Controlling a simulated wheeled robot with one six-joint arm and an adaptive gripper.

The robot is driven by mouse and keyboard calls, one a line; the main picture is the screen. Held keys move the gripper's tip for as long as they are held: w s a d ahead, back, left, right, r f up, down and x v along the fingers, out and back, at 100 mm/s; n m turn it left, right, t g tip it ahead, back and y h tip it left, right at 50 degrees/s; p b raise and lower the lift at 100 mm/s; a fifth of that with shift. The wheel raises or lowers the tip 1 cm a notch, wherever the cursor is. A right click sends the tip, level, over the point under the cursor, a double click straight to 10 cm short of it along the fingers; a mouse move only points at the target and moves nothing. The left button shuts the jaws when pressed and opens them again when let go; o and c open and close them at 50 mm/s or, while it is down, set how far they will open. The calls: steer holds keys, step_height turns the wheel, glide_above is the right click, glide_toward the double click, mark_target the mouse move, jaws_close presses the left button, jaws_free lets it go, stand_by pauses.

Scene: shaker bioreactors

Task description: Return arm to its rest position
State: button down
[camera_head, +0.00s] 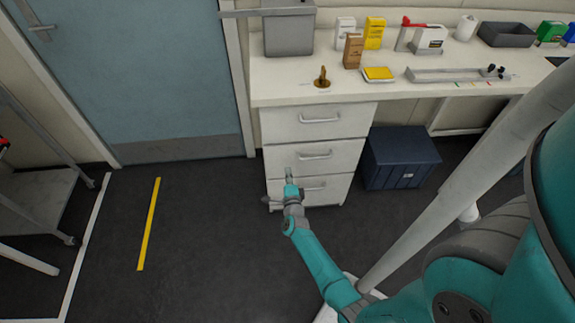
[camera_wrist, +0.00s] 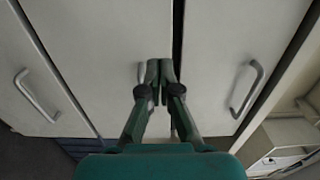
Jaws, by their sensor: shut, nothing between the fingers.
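My gripper (camera_head: 289,174) is in front of the white drawer cabinet (camera_head: 267,128) in the head view, near its middle and bottom drawers. In the wrist view my gripper (camera_wrist: 160,72) is shut and empty, its fingertips together in front of a white drawer front. A metal handle shows partly behind the fingertips; I cannot tell whether they touch it. Other drawer handles (camera_wrist: 247,88) show to the right and left in the wrist view. The drawers look closed. My teal arm reaches from the lower right of the head view.
A dark blue box (camera_head: 400,160) stands on the floor right of the drawers. The counter (camera_head: 290,92) above holds a yellow box, a brown box, a tray and a grey bin. A blue door (camera_head: 160,70) is at the left. Dark floor with a yellow line (camera_head: 148,222) is clear.

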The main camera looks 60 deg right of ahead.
steer(key=shift+v, duration=2.05)
steer(key=s+a+r+n+t+y, duration=0.25)
steer(key=s+a+n, duration=0.45)
steer(key=a, duration=0.4)
steer(key=s+a+r+n+t+y, duration=0.1)
steer(key=s+a+r+n+y, duration=0.25)
steer(key=s+a+n, duration=0.4)
steer(key=s+a+r+n+y, duration=0.3)
steer(key=s+a+r+n, duration=0.3)
steer(key=r, duration=0.4)
steer(key=s+a+r+n+y, duration=0.4)
steer(key=s+a+r+n, duration=0.3)
steer(key=s+r, duration=0.3)
steer(key=shift+s+a+r+y, duration=0.2)
steer(key=shift+a+y, duration=0.1)
steer(key=shift+a, duration=0.4)
steer(key=shift+g, duration=0.25)
